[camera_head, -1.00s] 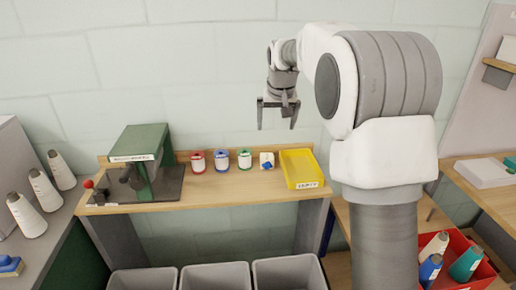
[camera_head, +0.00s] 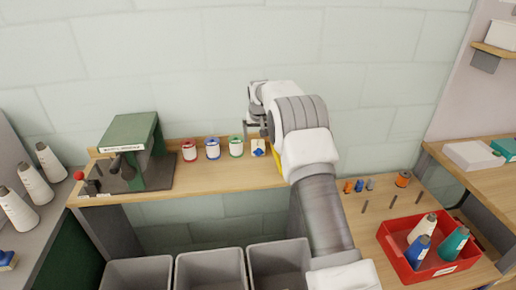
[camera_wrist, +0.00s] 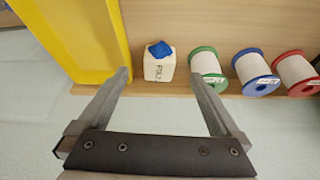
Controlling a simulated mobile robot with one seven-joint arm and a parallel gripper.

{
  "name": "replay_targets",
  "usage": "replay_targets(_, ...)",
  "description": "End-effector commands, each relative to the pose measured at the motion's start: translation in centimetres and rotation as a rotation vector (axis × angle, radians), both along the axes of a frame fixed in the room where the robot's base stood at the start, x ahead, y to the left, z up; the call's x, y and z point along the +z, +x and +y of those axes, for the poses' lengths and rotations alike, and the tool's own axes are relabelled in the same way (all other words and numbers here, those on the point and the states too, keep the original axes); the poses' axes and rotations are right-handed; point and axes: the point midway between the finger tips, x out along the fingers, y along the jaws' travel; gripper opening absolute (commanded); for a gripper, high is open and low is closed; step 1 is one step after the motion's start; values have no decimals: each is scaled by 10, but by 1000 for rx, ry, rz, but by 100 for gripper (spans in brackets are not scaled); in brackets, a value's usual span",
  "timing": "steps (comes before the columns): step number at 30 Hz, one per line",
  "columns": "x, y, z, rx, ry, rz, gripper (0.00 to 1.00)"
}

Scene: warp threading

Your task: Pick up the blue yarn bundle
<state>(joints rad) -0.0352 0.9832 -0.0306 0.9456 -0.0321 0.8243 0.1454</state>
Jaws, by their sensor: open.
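In the head view the blue bundle (camera_head: 258,153) sits on that block to the right of the spools. My gripper (camera_wrist: 159,75) is open and empty; in the wrist view the white block and blue bundle appear between its fingertips, beyond them. In the head view my gripper (camera_head: 257,130) is just above the block, and how far apart they are is unclear.
A yellow tray (camera_wrist: 105,30) stands close on one side of the block. The green spool (camera_wrist: 207,65) is close on the other, then the blue spool (camera_wrist: 252,72) and red spool (camera_wrist: 294,72). A green machine (camera_head: 135,145) stands farther left on the shelf.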

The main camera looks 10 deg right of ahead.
Motion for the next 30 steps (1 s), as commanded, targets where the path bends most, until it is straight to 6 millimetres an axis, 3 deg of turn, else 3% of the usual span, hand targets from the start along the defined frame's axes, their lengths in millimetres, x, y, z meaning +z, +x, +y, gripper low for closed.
replay_targets(4,-20,8,-1,0,0,0,100)
replay_targets(13,-35,15,-2,0,0,0,100)
replay_targets(22,-67,29,-4,0,0,1,100)
replay_targets(30,-75,33,-4,0,1,-1,100)
